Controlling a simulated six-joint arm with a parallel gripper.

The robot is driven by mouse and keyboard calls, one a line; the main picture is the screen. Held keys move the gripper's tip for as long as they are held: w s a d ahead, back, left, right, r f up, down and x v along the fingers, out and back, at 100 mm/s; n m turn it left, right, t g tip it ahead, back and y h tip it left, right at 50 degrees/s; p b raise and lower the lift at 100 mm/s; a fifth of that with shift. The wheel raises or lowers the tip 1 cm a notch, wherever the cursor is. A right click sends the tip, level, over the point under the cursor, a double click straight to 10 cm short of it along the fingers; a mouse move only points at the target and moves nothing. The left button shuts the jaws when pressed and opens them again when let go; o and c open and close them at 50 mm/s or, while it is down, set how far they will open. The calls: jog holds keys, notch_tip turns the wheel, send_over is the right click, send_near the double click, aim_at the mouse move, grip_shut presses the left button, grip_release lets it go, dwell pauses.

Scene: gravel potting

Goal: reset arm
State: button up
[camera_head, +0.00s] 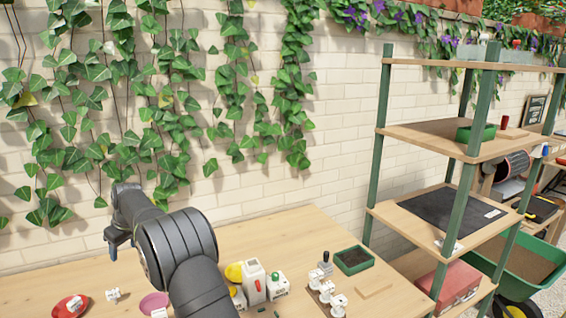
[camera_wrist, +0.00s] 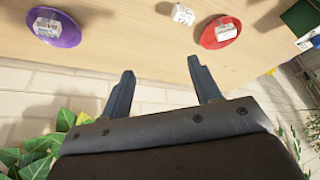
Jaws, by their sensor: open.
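My gripper (camera_wrist: 160,68) is open, its two dark fingers spread with nothing between them. In the head view my gripper (camera_head: 118,238) hangs at the left, raised above the table near the ivy-covered wall. In the wrist view a purple dish (camera_wrist: 68,34) with a white labelled piece on it lies left. A red dish (camera_wrist: 233,24) with a white piece lies right, and a small white block (camera_wrist: 183,14) sits between them. The head view also shows the red dish (camera_head: 61,311), the white block (camera_head: 113,296) and the purple dish (camera_head: 150,300), partly hidden by my arm.
A green-posted shelf (camera_head: 420,132) stands right, with a red box (camera_head: 452,288). The brick wall is close behind my gripper.

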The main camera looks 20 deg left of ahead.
jog(key=w+d+m+t, duration=0.1)
jog(key=w+d+m, duration=0.2)
jog(key=w+d, duration=0.6)
jog(key=w+d+m+t, duration=0.1)
jog(key=w+d+m, duration=0.2)
jog(key=w+d, duration=0.7)
jog(key=shift+d+r+h, duration=0.4)
jog(key=shift+d+r, duration=0.05)
jog(key=shift+d, duration=3)
jog(key=shift+w, duration=0.1)
